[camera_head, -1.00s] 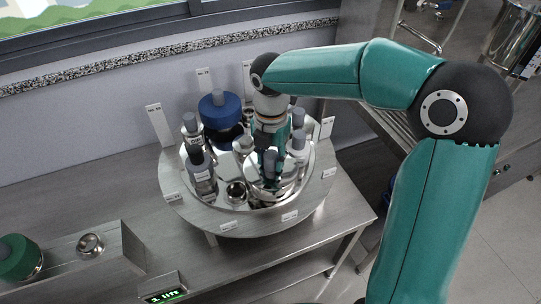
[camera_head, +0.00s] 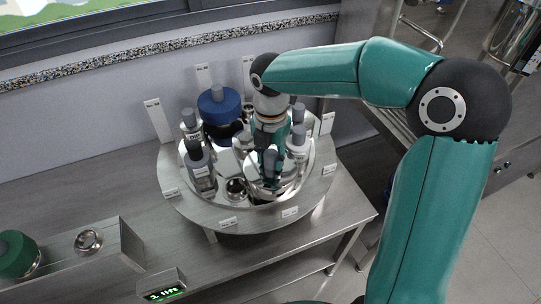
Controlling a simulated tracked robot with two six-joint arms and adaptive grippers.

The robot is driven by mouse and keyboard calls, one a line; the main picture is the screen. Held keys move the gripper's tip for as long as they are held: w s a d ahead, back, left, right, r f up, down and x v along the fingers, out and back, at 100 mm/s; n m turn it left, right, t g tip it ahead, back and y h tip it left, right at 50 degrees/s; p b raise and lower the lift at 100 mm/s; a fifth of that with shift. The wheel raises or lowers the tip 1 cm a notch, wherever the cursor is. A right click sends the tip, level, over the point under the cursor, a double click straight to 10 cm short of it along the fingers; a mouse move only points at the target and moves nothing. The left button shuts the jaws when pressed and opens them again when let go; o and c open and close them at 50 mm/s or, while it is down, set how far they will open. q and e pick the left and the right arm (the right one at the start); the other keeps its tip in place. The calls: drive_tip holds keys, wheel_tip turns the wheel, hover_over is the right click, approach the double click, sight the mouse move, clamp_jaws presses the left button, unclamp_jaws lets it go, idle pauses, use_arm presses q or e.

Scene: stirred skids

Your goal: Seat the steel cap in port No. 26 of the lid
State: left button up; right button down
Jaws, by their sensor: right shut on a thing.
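The lid (camera_head: 175,180) is a round steel plate with a raised rim, standing on the bench with small white number tags around it. I cannot read No. 26 on any tag. My right gripper (camera_head: 269,180) points down over the front right of the lid. It is shut on what seems to be the steel cap, which its fingers mostly hide. I cannot tell whether the cap touches a port. An open-looking steel port (camera_head: 236,188) shows just left of the gripper. My left gripper is not in view.
Grey-topped bottles (camera_head: 200,172) and a blue-capped fitting (camera_head: 219,105) crowd the lid around the gripper. A steel block with a round steel piece (camera_head: 88,241) and a green-capped piece (camera_head: 17,254) stand at the left. A small green display (camera_head: 163,290) sits in front.

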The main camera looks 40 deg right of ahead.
drive_tip(key=c, duration=0.7)
unclamp_jaws()
drive_tip(key=shift+f, duration=0.1)
wheel_tip(320, 180, up, 12)
idle(0.5)
